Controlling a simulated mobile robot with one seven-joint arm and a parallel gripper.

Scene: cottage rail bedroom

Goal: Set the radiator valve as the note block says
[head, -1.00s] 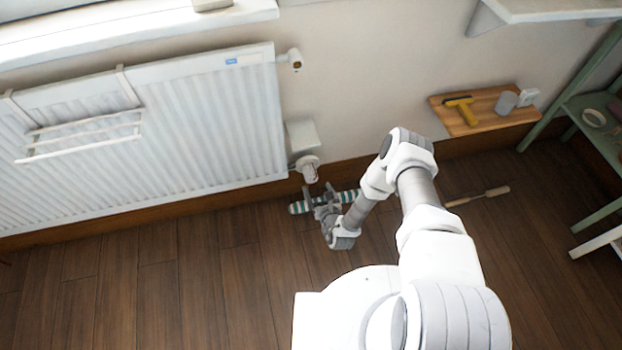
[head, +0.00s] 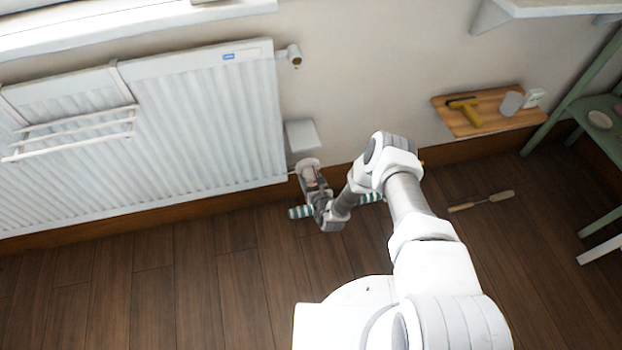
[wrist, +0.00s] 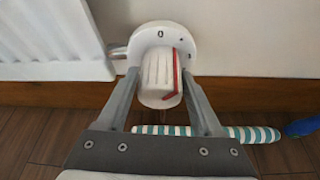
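The radiator valve (head: 308,168) sits low at the right end of the white radiator (head: 200,125). In the wrist view its ribbed white knob (wrist: 158,78) has a red line on its right side. A white dial collar (wrist: 163,38) behind it bears a 0 at the top and other marks to the right, too small to read surely. My gripper (wrist: 161,74) is open, with one finger on each side of the knob; I cannot tell whether they touch it. I see no readable note block.
A striped roll (wrist: 250,134) lies on the floor below the valve. A wooden board (head: 490,110) on the right holds a yellow-handled tool (head: 466,110) and a grey cup (head: 511,103). A wooden-handled tool (head: 482,201) lies on the floor. A green shelf unit (head: 590,110) stands far right.

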